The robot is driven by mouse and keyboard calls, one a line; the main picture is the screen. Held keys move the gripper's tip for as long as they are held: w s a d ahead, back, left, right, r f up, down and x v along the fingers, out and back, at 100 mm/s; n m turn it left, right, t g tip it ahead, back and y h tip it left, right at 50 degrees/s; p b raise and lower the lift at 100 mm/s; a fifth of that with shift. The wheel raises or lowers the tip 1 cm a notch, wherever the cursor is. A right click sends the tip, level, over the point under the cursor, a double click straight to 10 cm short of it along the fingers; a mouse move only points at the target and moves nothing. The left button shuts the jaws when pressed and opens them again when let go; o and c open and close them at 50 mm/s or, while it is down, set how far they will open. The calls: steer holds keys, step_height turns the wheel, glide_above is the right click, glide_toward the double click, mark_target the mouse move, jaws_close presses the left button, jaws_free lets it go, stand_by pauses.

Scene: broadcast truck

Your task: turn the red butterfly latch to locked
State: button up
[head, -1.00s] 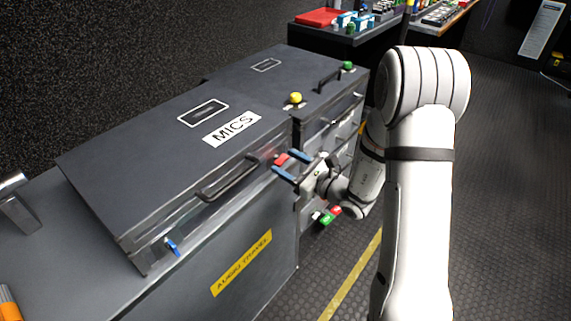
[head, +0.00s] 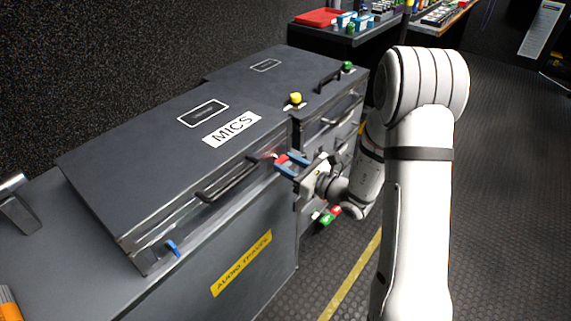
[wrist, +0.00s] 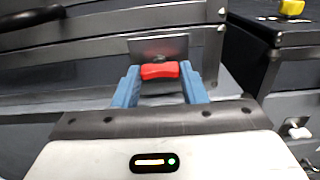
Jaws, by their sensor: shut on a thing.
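The red butterfly latch (wrist: 160,71) sits on a metal plate (wrist: 146,47) on the front of the MICS case (head: 150,180). In the wrist view its wings lie nearly level, between my two blue fingertips. My gripper (head: 287,164) is shut on the latch from the front, one finger on each side; it also shows in the wrist view (wrist: 160,84). In the head view my fingers partly hide the latch.
A blue latch (head: 172,248) is at the case's left front, and a black handle (head: 228,181) lies between the latches. A second case (head: 300,80) with yellow (head: 295,98) and green (head: 347,66) knobs stands to the right. The floor at right is open.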

steer(key=shift+w, duration=0.1)
steer(key=o, duration=1)
steer(key=v, duration=0.8)
steer(key=shift+a, duration=0.1)
